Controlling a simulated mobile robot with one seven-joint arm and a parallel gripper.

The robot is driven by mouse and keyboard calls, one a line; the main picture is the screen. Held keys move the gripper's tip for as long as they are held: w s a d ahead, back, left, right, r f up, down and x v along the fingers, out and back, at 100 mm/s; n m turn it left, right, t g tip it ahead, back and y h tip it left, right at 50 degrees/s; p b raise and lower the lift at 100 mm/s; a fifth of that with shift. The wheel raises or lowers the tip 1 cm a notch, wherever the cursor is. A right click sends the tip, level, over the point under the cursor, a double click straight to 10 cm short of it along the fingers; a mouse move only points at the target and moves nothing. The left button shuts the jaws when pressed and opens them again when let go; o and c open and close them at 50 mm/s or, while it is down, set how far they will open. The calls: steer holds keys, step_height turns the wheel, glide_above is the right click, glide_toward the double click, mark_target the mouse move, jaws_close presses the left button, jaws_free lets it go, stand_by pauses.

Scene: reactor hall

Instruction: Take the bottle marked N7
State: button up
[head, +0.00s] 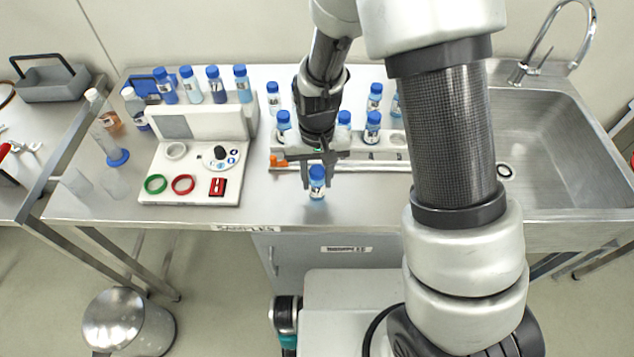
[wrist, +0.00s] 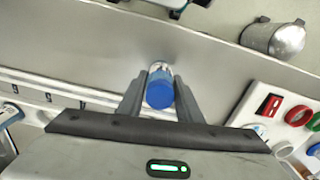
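A small bottle with a blue cap and a white label (head: 317,183) stands upright near the front edge of the steel bench, apart from the other bottles. Its label is too small to read, so I cannot tell whether it says N7. My gripper (head: 318,180) points down at it with one finger on each side. In the wrist view the blue cap (wrist: 160,92) sits between the two fingers of my gripper (wrist: 161,85). The fingers look open, with a narrow gap beside the bottle in the head view.
A white rack (head: 290,153) behind my gripper holds several blue-capped bottles, partly hidden by my arm. More bottles stand on and behind a white device (head: 190,192) at left. A sink (head: 550,150) is at right. A metal bin (head: 128,322) stands on the floor.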

steer(key=c, duration=0.4)
steer(key=shift+c, duration=0.2)
